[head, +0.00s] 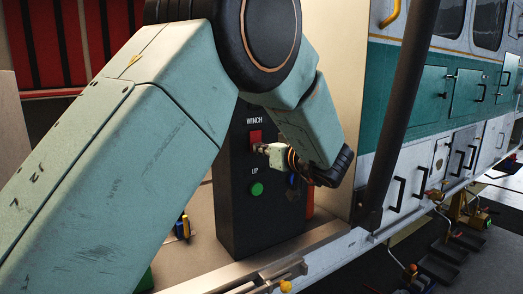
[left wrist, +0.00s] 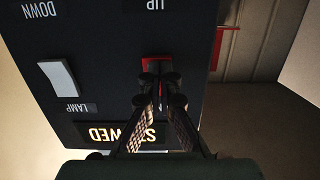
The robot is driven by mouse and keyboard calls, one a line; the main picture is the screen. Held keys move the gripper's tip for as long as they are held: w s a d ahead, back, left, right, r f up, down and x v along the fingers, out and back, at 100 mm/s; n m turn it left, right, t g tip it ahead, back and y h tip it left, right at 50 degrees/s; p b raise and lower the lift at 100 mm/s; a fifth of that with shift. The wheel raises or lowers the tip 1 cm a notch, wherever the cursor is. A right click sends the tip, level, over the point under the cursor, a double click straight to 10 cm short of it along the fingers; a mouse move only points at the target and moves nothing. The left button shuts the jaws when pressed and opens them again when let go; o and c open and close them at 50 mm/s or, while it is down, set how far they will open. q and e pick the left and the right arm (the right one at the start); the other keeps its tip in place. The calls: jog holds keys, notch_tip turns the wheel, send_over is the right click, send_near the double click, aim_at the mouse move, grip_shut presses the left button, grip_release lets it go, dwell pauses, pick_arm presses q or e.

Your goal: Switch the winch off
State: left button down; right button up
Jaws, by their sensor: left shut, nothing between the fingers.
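The dark winch control box (head: 236,215) stands upright in the middle of the head view. Its red switch (head: 255,136) sits under the WINCH label, above a green button (head: 257,189) marked UP. My left gripper (head: 261,148) is shut and empty, its tips at the switch. In the left wrist view, which is upside down, the red-framed switch (left wrist: 157,64) shows just beyond the shut fingertips (left wrist: 162,80). The fingers partly cover it, so its position and any contact are unclear. My right gripper is not in view.
A white LAMP rocker (left wrist: 58,78) and a lit display (left wrist: 121,133), apparently reading STOWED, are beside the fingers on the box face. A dark post (head: 402,110) rises right of the box.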

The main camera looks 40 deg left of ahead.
pick_arm(q)
jog(key=shift+d, duration=0.25)
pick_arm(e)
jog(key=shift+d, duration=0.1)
pick_arm(q)
jog(key=shift+f, duration=0.1)
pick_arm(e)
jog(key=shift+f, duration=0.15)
pick_arm(q)
jog(key=shift+w+a+y+b, duration=0.2)
jog(key=shift+a+y+b, duration=0.25)
jog(key=shift+y, duration=0.25)
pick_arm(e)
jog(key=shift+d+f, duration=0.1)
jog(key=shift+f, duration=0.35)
pick_arm(q)
jog(key=shift+s+d+f, duration=0.1)
jog(key=shift+f, duration=0.1)
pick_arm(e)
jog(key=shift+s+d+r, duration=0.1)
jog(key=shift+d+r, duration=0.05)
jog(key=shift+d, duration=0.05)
